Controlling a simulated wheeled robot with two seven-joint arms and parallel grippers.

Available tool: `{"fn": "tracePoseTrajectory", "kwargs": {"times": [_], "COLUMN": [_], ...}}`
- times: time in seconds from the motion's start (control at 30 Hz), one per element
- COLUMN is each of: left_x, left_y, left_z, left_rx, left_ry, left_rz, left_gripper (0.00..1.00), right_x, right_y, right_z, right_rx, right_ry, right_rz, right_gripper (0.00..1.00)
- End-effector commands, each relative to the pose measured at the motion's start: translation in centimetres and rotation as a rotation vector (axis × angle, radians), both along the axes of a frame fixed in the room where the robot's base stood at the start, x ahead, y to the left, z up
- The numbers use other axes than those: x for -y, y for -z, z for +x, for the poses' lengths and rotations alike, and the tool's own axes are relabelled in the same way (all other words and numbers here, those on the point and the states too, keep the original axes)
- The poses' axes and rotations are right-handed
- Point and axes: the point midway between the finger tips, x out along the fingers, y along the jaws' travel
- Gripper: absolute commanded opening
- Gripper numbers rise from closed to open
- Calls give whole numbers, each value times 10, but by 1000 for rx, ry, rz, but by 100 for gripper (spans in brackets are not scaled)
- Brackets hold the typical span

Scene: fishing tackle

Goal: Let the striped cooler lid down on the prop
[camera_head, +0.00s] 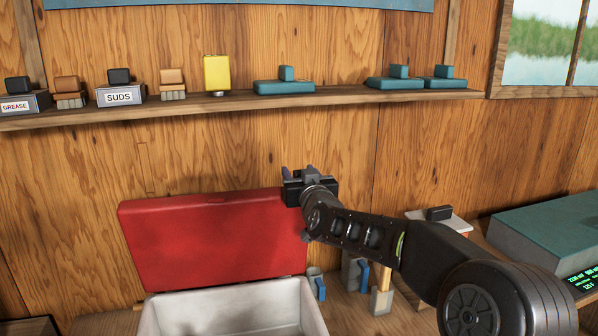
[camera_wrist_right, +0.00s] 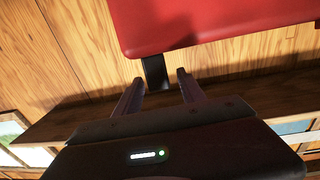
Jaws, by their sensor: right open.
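The cooler stands at the bottom of the head view with its white body (camera_head: 232,308) open at the top. Its plain red lid (camera_head: 210,240) is raised, leaning back near the wooden wall; no stripes show on it. The lid also shows in the right wrist view (camera_wrist_right: 215,22), with a dark tab (camera_wrist_right: 155,72) at its edge. My right gripper (camera_head: 300,174) is at the lid's upper right corner. In the right wrist view its open fingers (camera_wrist_right: 157,84) are on either side of the tab, with gaps visible. I cannot make out which thing is the prop. My left gripper is not in view.
Grey blocks with blue handles (camera_head: 318,285) and a wooden-handled brush (camera_head: 381,292) stand right of the cooler, under my right arm. A large teal-topped box (camera_head: 545,232) is at the right. A wall shelf (camera_head: 160,106) holding small goods runs above the lid.

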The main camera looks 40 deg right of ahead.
Motion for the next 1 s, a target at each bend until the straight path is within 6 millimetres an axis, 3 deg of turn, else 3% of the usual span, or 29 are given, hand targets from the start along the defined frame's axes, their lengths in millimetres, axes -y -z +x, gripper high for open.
{"fn": "tracePoseTrajectory", "kwargs": {"times": [0.3, 0.87, 1.0], "left_x": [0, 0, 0], "left_y": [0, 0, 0], "left_z": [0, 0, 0], "left_rx": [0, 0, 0], "left_ry": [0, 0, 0], "left_rz": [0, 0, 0], "left_gripper": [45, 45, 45], "right_x": [2, 2, 1], "right_y": [0, 0, 0], "right_z": [3, 3, 3], "right_rx": [0, 0, 0], "right_ry": [0, 0, 0], "right_rz": [-1, 0, 0], "right_gripper": [47, 1, 0]}}
